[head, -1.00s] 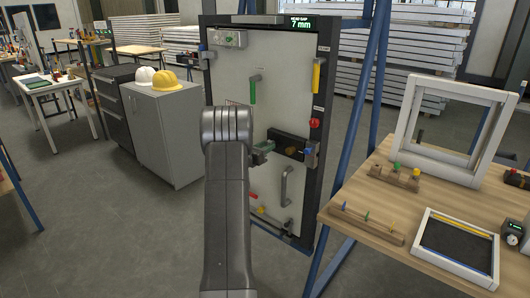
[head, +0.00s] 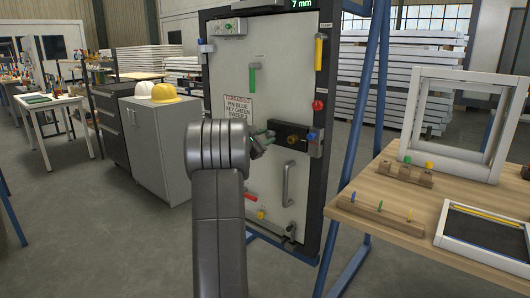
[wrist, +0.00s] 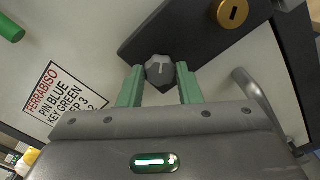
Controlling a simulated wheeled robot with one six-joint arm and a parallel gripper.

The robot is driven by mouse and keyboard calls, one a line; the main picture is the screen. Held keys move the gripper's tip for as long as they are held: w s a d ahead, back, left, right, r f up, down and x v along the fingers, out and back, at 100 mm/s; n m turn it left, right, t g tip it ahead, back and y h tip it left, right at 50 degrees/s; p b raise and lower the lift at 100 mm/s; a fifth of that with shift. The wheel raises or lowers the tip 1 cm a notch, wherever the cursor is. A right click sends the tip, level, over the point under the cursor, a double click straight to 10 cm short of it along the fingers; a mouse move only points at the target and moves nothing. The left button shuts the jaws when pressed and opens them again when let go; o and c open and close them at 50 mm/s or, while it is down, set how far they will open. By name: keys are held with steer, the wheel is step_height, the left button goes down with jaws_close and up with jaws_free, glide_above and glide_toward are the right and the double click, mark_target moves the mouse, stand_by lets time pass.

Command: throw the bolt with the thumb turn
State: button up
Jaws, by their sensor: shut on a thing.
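The thumb turn (wrist: 160,72) is a grey knob with a light line on its face, on the black lock case (wrist: 190,35). In the wrist view my gripper (wrist: 160,88) has its two green fingers on either side of the knob, shut on it. In the wrist view the case and door look tilted. The lock case also shows in the head view (head: 287,131), at the right edge of the pale door (head: 228,95). There my gripper (head: 268,135) reaches its left end, and the knob cannot be made out. A brass key cylinder (wrist: 232,12) sits further along the case.
A workbench (head: 385,208) with parts stands at right. A grey cabinet (head: 160,150) stands at left.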

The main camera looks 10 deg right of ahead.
steer(key=m+b, duration=0.2)
steer(key=b, duration=0.1)
steer(key=m+b, duration=0.2)
steer(key=b, duration=0.1)
steer(key=m+b, duration=0.1)
steer(key=b, duration=0.2)
steer(key=shift+f+m, duration=0.35)
steer(key=shift+m, duration=0.05)
steer(key=m+b, duration=0.2)
steer(key=shift+r+b, duration=0.2)
steer(key=shift+b, duration=0.2)
steer(key=shift+r, duration=0.1)
steer(key=o, duration=1)
steer(key=shift+s, duration=0.1)
steer(key=p+v, duration=0.1)
steer(key=v, duration=1.2)
steer(key=shift+s+a, duration=0.2)
steer(key=shift+a, duration=0.05)
steer(key=shift+d, duration=0.1)
